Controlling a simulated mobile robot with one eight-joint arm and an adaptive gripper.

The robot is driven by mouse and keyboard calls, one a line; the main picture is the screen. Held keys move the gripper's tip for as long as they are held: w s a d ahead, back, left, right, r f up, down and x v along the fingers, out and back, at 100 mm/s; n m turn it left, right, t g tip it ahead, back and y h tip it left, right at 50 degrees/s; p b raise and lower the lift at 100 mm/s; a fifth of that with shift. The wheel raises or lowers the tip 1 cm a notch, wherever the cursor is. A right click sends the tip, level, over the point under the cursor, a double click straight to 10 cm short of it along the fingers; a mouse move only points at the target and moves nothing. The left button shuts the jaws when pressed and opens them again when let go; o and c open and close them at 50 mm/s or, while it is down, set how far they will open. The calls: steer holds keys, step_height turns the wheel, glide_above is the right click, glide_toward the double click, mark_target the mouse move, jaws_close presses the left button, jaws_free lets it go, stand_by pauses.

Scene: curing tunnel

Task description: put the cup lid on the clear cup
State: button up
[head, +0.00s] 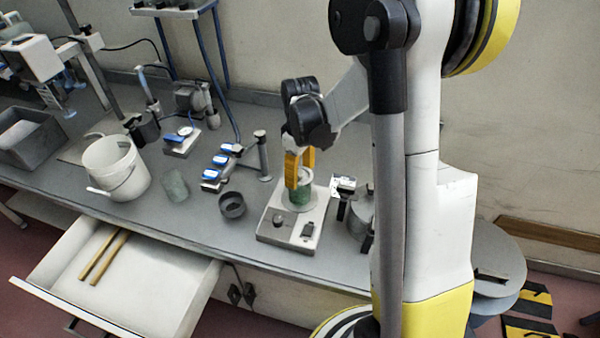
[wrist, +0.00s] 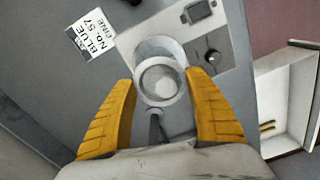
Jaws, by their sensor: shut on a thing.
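My gripper (head: 299,176) points down with its orange fingers at a greenish see-through cup (head: 300,196), which stands on the round plate of a pale bench device (head: 279,234). In the wrist view, the fingertips close from both sides on a pale round lid (wrist: 160,81). The lid is over the device's plate (wrist: 160,46) and hides most of what is under it. In the head view, a finger partly covers the cup, and a pale rim shows at its top. I cannot tell whether the lid is seated on the cup or just above it.
A second greenish cup (head: 175,185), a dark ring-shaped dish (head: 232,205) and a white bucket (head: 117,170) stand to the left. Blue-handled valves (head: 222,160) are close by. A metal pot (head: 361,212) stands right of the device. An open drawer (head: 135,285) juts out in front.

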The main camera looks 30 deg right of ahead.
steer(key=shift+f+b, duration=0.35)
steer(key=shift+b, duration=0.05)
stand_by(0.5)
steer(key=o, duration=1.1)
steer(key=shift+o, duration=0.2)
steer(key=shift+r, duration=0.15)
steer(key=shift+r+p, duration=2.3)
steer(key=shift+r, duration=1.1)
